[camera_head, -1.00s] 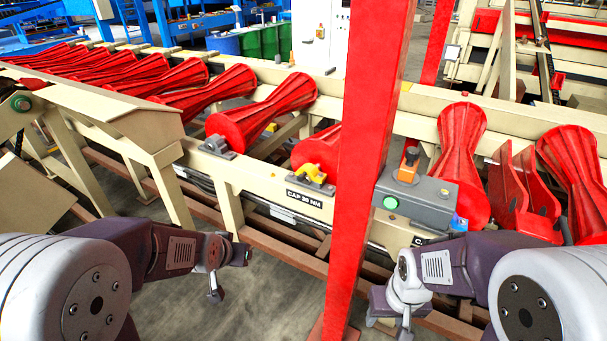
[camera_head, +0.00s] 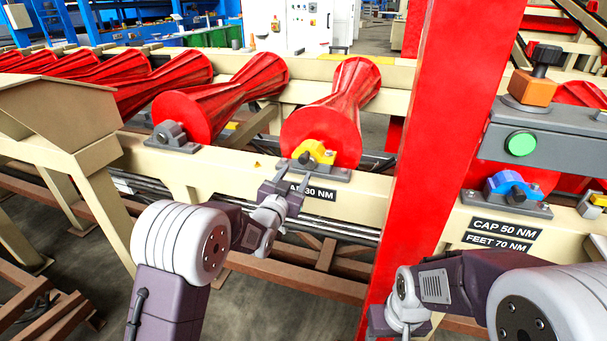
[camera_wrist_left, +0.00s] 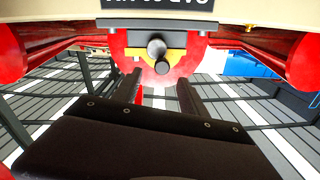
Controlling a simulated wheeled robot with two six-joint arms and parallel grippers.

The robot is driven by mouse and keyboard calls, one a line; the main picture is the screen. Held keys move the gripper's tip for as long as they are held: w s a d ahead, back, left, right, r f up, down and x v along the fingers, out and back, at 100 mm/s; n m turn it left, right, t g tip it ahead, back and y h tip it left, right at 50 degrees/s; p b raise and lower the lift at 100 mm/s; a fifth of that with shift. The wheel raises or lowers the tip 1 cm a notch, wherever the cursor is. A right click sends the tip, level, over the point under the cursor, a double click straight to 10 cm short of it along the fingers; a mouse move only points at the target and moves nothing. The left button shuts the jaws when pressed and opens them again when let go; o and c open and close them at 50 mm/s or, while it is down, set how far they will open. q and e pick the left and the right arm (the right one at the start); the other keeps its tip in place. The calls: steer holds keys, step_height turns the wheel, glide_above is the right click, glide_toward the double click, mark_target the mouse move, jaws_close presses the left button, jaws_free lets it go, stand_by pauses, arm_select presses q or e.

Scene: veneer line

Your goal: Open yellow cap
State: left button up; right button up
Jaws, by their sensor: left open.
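The yellow cap (camera_head: 314,151) sits on a grey bearing block (camera_head: 320,173) at the front end of a red roller (camera_head: 335,115), above a label partly hidden by my gripper. My left gripper (camera_head: 284,180) is open and empty, just in front and to the left of the cap; contact is not visible. In the left wrist view its two fingers (camera_wrist_left: 159,92) reach toward a dark round bolt end (camera_wrist_left: 158,46), with a strip of the yellow cap (camera_wrist_left: 142,53) beside it. My right arm is at the lower right; its gripper's jaws cannot be made out.
A red post (camera_head: 445,130) stands between my arms. Right of it are a grey box with a green button (camera_head: 521,144) and a blue cap (camera_head: 508,184). A cream rail (camera_head: 225,165) runs along the rollers. Floor shows at the lower left.

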mark_target(302, 162)
arm_select(q)
steer(key=shift+w+d+r+p, duration=0.1)
steer(key=shift+w+r+p, duration=0.05)
steer(key=shift+w+p, duration=0.45)
steer(key=shift+w+r+p, duration=0.15)
steer(key=shift+w+p, duration=0.45)
steer(key=x, duration=0.5)
steer(key=shift+w+d+f+b, duration=0.2)
steer(key=shift+w+f+b, duration=0.15)
steer(key=shift+b, duration=0.05)
steer(key=shift+w+d, duration=0.15)
steer(key=shift+w, duration=0.3)
steer(key=shift+c, duration=0.3)
jaws_close()
